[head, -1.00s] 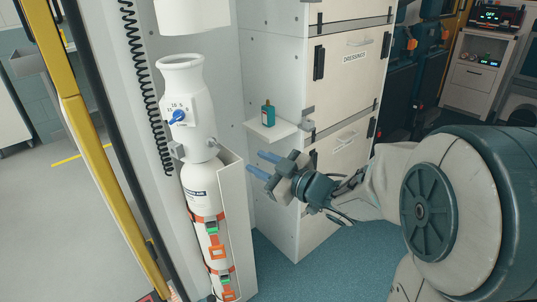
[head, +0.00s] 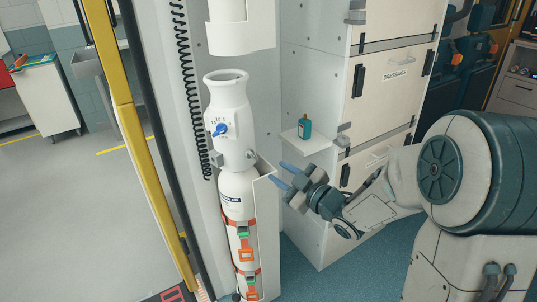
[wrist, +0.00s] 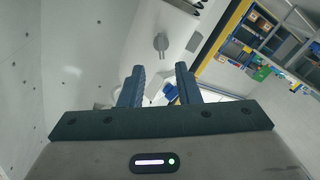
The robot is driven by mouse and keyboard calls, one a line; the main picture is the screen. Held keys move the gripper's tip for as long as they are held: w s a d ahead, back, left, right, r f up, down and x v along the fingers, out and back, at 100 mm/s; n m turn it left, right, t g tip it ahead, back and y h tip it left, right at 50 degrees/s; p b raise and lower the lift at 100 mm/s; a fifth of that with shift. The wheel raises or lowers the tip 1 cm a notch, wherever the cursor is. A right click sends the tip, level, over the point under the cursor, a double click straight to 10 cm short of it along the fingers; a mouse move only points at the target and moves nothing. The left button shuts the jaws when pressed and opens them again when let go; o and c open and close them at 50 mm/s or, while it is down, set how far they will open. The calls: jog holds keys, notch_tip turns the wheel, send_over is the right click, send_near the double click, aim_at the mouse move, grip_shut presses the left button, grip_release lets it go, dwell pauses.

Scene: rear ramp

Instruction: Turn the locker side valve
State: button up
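The valve is a small blue knob (head: 220,130) on the white upper body (head: 228,110) of a tall cylinder in a white locker bay. Small dial markings show beside the knob. My gripper (head: 281,176) is to the right of and lower than the knob, well apart from it. Its two blue fingers point left and are spread with nothing between them. In the wrist view, the open fingers (wrist: 160,88) show with a blue part (wrist: 171,92) beyond them, perhaps the knob. The white body there is partly hidden by the fingers.
A white shelf (head: 308,142) with a small teal bottle (head: 305,127) is just above and right of my gripper. The white cylinder (head: 240,200) has orange straps below. A black coiled cord (head: 182,80) and a yellow post (head: 130,110) stand left. White drawers (head: 395,75) are behind.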

aim_at(251, 155)
jog(key=x, duration=0.9)
jog(key=shift+w+a+b, duration=0.25)
jog(key=shift+a+b, duration=0.05)
jog(key=c, duration=0.6)
